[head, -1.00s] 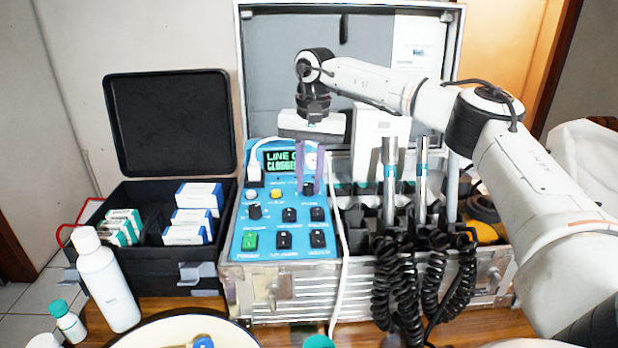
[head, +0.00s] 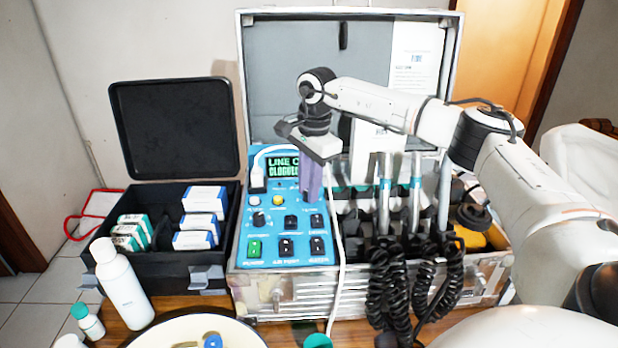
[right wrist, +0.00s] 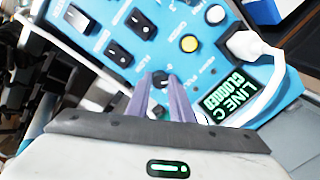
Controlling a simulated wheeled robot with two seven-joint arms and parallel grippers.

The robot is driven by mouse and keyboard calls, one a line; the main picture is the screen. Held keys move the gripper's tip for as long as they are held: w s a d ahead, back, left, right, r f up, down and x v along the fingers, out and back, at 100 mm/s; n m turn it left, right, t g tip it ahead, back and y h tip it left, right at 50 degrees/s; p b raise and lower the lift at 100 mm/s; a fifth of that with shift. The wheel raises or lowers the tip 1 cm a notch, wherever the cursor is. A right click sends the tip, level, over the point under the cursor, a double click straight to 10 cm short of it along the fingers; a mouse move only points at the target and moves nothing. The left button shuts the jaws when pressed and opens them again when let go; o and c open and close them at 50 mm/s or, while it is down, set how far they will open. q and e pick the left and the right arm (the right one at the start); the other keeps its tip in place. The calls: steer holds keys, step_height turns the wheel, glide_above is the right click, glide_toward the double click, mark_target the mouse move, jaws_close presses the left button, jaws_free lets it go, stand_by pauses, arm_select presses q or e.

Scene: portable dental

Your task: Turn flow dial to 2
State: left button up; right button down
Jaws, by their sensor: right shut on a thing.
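The blue control panel (head: 240,245) sits in the left part of the open metal case. Its display (head: 283,166) reads "LINE C CLOGGED" in green. My right gripper (head: 311,198) reaches down to the panel's upper right, with its purple fingers hiding the dial there in the head view. In the right wrist view, a black dial (right wrist: 160,78) sits between the tips of my right gripper (right wrist: 163,88), which is shut on it. The dial's pointer and numbers cannot be read. My left gripper is not in view.
A white cable (head: 340,265) runs down the panel's right edge. Handpieces with black coiled cords (head: 390,285) stand to the right. A black box (head: 170,265) stands left.

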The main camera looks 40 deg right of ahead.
steer(key=m+p, duration=0.2)
steer(key=m, duration=0.2)
steer(key=shift+r+m, duration=0.15)
steer(key=shift+m, duration=0.25)
steer(key=m+p, duration=0.2)
steer(key=m, duration=0.1)
steer(key=shift+m+h, duration=0.3)
steer(key=m, duration=0.2)
steer(key=shift+w+m+p, duration=0.1)
steer(key=shift+m+p, duration=0.2)
steer(key=shift+m, duration=1.8)
steer(key=c, duration=1.6)
jaws_free()
steer(key=shift+o, duration=0.2)
